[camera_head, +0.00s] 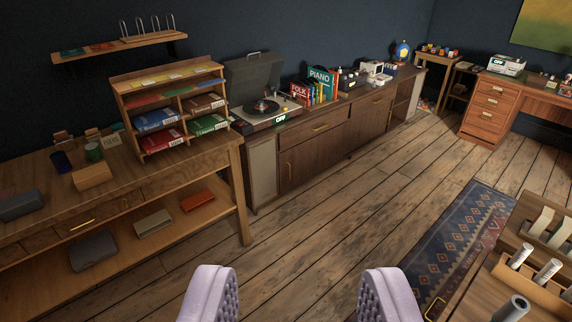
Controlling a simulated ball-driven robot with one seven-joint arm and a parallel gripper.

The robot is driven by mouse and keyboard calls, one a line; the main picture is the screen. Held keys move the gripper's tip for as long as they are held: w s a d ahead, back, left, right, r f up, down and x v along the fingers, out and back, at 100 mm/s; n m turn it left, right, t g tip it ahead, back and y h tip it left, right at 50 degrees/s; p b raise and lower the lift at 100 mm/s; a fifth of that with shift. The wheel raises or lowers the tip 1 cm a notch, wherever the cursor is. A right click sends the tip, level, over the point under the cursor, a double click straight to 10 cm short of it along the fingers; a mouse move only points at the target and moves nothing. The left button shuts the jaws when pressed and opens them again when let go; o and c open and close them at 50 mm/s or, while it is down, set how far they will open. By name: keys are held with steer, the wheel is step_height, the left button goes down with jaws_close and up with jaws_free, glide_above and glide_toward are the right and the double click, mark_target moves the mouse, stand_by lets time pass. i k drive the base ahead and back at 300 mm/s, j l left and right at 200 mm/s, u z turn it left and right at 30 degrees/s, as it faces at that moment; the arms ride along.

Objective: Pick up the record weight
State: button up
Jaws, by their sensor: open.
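My gripper (298,298) is at the bottom of the view, its two pale, ridged fingers wide apart with nothing between them. A record player (268,111) with its grey lid raised stands on the long dark wooden cabinet, well ahead of my gripper and a little left. A dark record (252,112) lies on its platter. Something small sits near the record's centre, but it is too small to tell whether it is the record weight.
A wooden side table (243,155) with a pigeonhole rack (117,88) stands at left. Books (321,83) stand right of the record player. The wooden floor (330,200) ahead is clear. A patterned rug (440,245) and a table with rolled tubes (519,256) are at right.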

mark_target(260, 105)
steer(key=i, duration=3.65)
steer(key=i+u, duration=0.1)
steer(key=i, duration=0.45)
steer(key=i+l+u, duration=0.1)
steer(key=i, duration=0.5)
steer(key=i+l, duration=0.15)
steer(key=i, duration=0.4)
steer(key=j+u, duration=0.05)
